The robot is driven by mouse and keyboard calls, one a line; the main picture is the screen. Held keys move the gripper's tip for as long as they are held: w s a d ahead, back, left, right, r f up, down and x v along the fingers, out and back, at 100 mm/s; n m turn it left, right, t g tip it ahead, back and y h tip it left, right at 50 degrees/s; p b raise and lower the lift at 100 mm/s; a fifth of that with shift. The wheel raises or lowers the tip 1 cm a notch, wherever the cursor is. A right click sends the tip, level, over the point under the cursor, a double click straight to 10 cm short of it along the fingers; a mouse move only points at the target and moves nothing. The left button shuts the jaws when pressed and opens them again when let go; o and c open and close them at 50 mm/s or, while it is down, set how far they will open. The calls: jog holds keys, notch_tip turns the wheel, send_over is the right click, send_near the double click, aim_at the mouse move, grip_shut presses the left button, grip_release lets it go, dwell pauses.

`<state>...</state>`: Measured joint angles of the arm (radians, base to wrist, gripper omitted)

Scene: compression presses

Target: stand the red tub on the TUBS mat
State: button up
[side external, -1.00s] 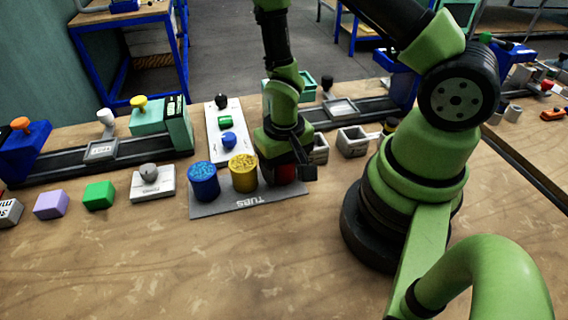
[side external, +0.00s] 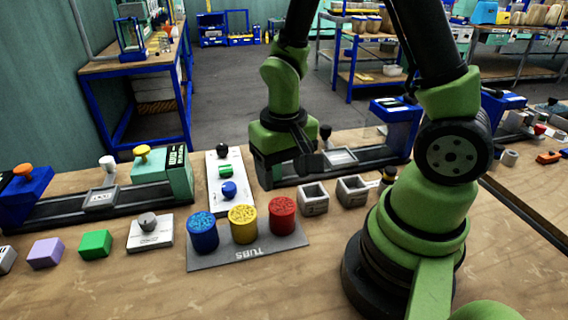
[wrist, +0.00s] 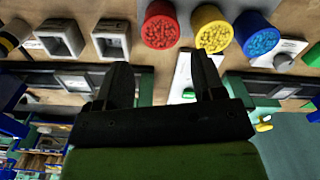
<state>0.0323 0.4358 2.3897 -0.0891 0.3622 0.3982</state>
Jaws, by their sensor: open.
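The red tub (side external: 282,216) stands upright on the right part of the grey TUBS mat (side external: 215,259), beside the yellow tub (side external: 243,225) and the blue tub (side external: 203,233). In the wrist view the red tub (wrist: 160,27) shows its filled top, clear of the fingers. My gripper (side external: 290,175) is open and empty, raised above and behind the tubs. Its two fingers (wrist: 160,80) stand apart with nothing between them in the wrist view.
Two grey open boxes (side external: 313,200) (side external: 352,191) stand right of the mat. A white board with knobs (side external: 213,180) lies behind it. A white block with a grey knob (side external: 150,233) and a green block (side external: 95,244) are at left. The front bench is clear.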

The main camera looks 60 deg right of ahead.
jog(key=shift+r, duration=0.7)
jog(key=s+a+r+n+t+y, duration=0.1)
jog(key=s+r+t, duration=0.2)
jog(key=r, duration=0.5)
jog(key=s+a+r+n+t+y, duration=0.1)
jog(key=s+r+t, duration=0.3)
jog(key=r, duration=0.5)
jog(key=shift+s+a+r, duration=0.2)
jog(key=shift+a+r, duration=0.05)
jog(key=shift+a, duration=0.5)
